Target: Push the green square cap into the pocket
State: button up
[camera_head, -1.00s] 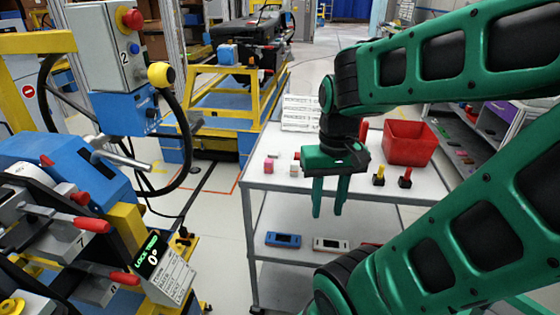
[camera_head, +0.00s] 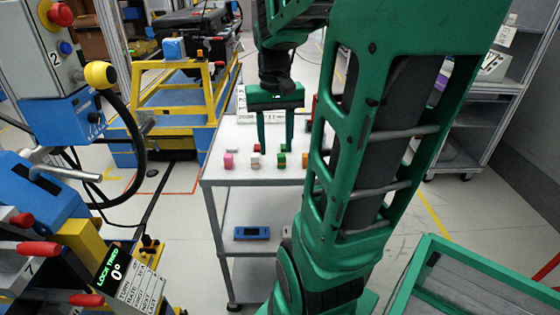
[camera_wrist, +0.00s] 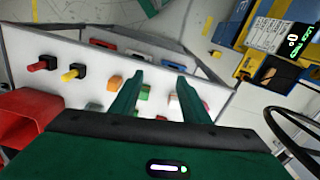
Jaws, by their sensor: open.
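A small green block (camera_head: 281,159), which may be the green square cap, sits on the white tabletop (camera_head: 222,174) near its front edge. It shows in the wrist view (camera_wrist: 143,93) beside my left-hand finger, partly hidden by it. My gripper (camera_head: 275,148) points down over the table, its fingers apart with nothing between them. In the wrist view my gripper (camera_wrist: 160,74) shows both fingers spread. I cannot tell whether the tips touch anything. I cannot clearly identify the pocket in either view.
A pink block (camera_head: 228,160), a white block (camera_head: 255,162) and an orange block (camera_head: 305,161) stand in a row with the green one. A red bin (camera_wrist: 25,113) is at the table's side. A blue device (camera_head: 252,233) lies on the lower shelf.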

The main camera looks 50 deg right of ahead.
send_over(281, 154)
jog(key=shift+m, duration=0.4)
notch_tip(281, 154, down, 10)
jog(key=shift+a+r, duration=0.1)
grip_shut()
